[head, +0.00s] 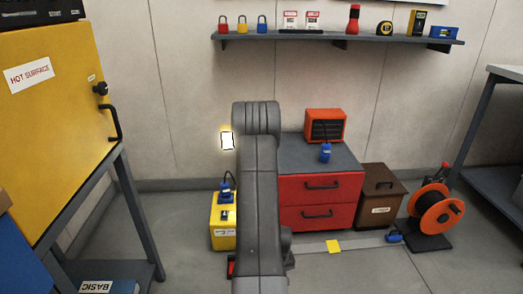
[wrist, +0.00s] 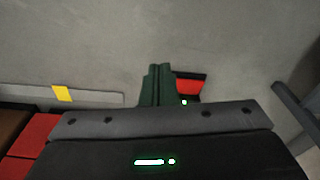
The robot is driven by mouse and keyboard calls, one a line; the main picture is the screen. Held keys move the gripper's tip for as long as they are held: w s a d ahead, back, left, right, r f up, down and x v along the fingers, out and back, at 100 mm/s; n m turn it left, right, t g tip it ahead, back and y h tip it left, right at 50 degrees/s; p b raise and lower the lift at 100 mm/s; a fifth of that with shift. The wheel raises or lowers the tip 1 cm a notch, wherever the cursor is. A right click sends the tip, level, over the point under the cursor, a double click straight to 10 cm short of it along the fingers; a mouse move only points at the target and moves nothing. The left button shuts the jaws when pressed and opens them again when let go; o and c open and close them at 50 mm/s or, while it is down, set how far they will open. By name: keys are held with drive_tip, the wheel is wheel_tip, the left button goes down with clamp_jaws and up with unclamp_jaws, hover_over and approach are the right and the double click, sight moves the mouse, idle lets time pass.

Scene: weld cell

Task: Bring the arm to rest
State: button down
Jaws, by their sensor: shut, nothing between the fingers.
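My arm rises in the middle of the head view and bends over at its top. My gripper is hidden there behind the arm. In the wrist view my gripper (wrist: 158,84) shows as two dark green fingers side by side, shut with nothing between them. They point out over bare grey floor. A red and black object (wrist: 189,86) shows just right of the fingers, partly covered by my wrist; I cannot tell what it is.
A red drawer cabinet (head: 321,190) with an orange heater (head: 325,125) stands behind my arm, beside a brown box (head: 381,195) and cable reel (head: 436,217). A yellow box (head: 222,238) is left. The yellow oven (head: 60,120) and wall shelf (head: 340,41) flank the space.

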drive_tip(key=shift+w+f, duration=0.25)
drive_tip(key=shift+w, duration=0.2)
